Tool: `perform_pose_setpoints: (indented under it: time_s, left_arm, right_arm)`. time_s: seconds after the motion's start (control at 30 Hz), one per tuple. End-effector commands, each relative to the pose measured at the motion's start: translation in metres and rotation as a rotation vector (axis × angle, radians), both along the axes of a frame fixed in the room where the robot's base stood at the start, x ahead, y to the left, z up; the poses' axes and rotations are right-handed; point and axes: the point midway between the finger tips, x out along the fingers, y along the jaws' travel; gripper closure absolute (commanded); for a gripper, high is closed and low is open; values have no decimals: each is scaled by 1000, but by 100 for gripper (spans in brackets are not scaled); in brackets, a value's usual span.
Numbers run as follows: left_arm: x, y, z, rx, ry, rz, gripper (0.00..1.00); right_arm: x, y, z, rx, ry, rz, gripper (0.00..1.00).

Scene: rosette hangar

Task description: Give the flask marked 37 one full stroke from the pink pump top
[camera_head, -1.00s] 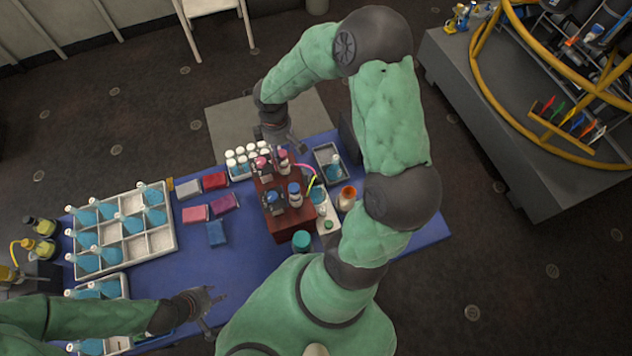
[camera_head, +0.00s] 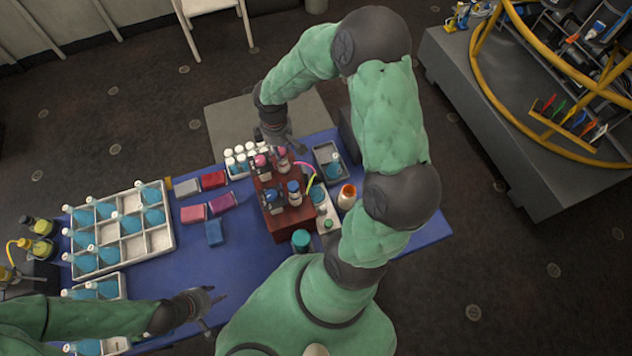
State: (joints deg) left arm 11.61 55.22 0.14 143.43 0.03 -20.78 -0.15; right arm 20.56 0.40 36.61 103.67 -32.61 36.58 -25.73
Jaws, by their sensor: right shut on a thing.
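A dark red-brown stand (camera_head: 281,223) on the blue table holds several small pump bottles. One at its back left has a pink top (camera_head: 261,160), and another pinkish top (camera_head: 282,153) is beside it. Blue-topped bottles (camera_head: 294,187) stand nearer. My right gripper (camera_head: 296,146) is at the back edge of the stand, close to the pink tops. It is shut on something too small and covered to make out. Flasks with blue contents (camera_head: 153,195) lie in a large white divided tray (camera_head: 172,237); no number is readable. My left gripper (camera_head: 220,305) is open and empty over the table's front.
White-capped vials (camera_head: 241,160) stand behind the brown stand. A small grey tray (camera_head: 322,155) with a blue flask, an orange-topped jar (camera_head: 348,191) and a teal jar (camera_head: 301,240) crowd its right and front. Coloured blocks (camera_head: 193,213) lie left. The table's middle front is clear.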

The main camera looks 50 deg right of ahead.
Motion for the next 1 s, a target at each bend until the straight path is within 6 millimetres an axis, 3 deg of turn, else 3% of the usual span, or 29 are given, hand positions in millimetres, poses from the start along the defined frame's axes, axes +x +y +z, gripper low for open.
perform_pose_setpoints:
  time_s: [1.0]
  left_arm:
    - [0,0,13,0,0,0,60]
  right_arm:
    - [0,0,18,0,-1,0,88]
